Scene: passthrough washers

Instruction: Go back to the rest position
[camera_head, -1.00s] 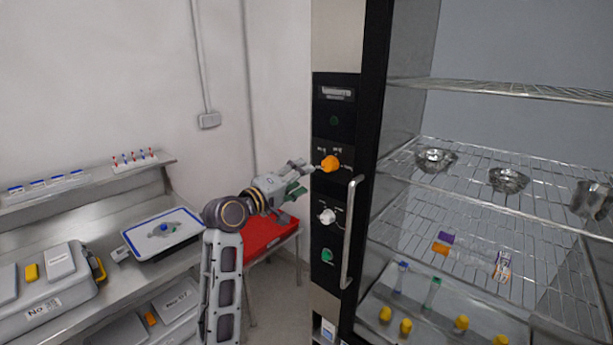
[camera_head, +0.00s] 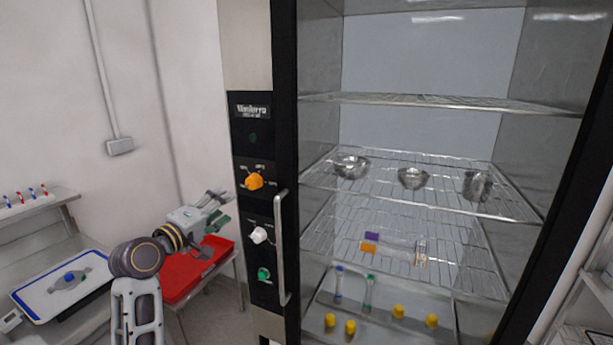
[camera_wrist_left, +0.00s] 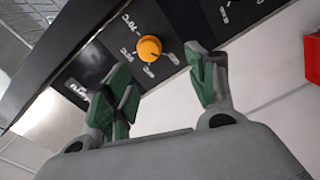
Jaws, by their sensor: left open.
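My left gripper (camera_head: 214,205) is raised left of the cabinet's black control panel (camera_head: 258,215). Its fingers are apart and nothing is between them. In the left wrist view its two green-padded fingers (camera_wrist_left: 165,92) are spread, with the orange knob (camera_wrist_left: 149,48) showing beyond them. The orange knob also shows in the head view (camera_head: 254,181), to the right of the fingertips with a gap between. Below it are a white knob (camera_head: 258,235) and a green button (camera_head: 264,274). My right gripper is not in view.
The cabinet's wire shelves (camera_head: 330,185) hold several metal bowls (camera_head: 412,178), with tubes and yellow-capped items lower down. A vertical handle (camera_head: 280,250) stands out beside the panel. A red tray (camera_head: 180,281) on a stand is below my left arm. A white tray (camera_head: 45,305) lies on the left bench.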

